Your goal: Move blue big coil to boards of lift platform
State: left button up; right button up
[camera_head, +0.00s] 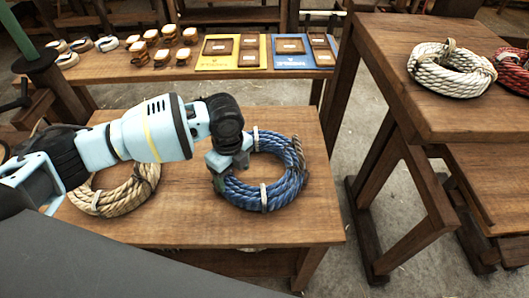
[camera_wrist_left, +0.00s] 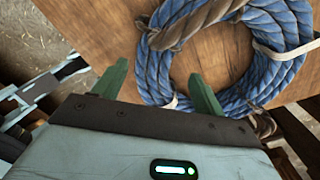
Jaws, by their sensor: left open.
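The big blue coil (camera_head: 262,196) lies flat on a low wooden table (camera_head: 235,237), bound with pale ties. It also shows in the left wrist view (camera_wrist_left: 275,30), where a brown rope end crosses its upper part. My left gripper (camera_head: 222,165) is at the coil's left rim in the head view. In the left wrist view my left gripper (camera_wrist_left: 158,90) is open, and one side of the coil shows between its fingers. I cannot tell whether they touch. I cannot tell surely which boards belong to the lift platform. My right gripper is out of view.
A tan coil (camera_head: 115,195) lies left on the same table, partly behind my arm. A higher wooden stand (camera_head: 395,50) at right bears a white coil (camera_head: 450,70) and a red coil (camera_head: 513,72). A back bench holds yellow and blue boards (camera_head: 232,52) and several small bundles.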

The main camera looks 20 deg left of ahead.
aim_at(234, 184)
pick_arm(q)
jog(key=shift+w, duration=0.25)
jog(key=shift+s, duration=0.1)
jog(key=shift+s+f, duration=0.25)
jog(key=shift+s, duration=0.15)
jog(key=shift+f, duration=0.95)
jog(key=shift+w+f, duration=0.1)
jog(key=shift+f, duration=0.35)
jog(key=f, duration=0.4)
jog(key=shift+s+d+f, duration=0.1)
jog(key=shift+s+f, duration=0.1)
jog(key=shift+s, duration=0.05)
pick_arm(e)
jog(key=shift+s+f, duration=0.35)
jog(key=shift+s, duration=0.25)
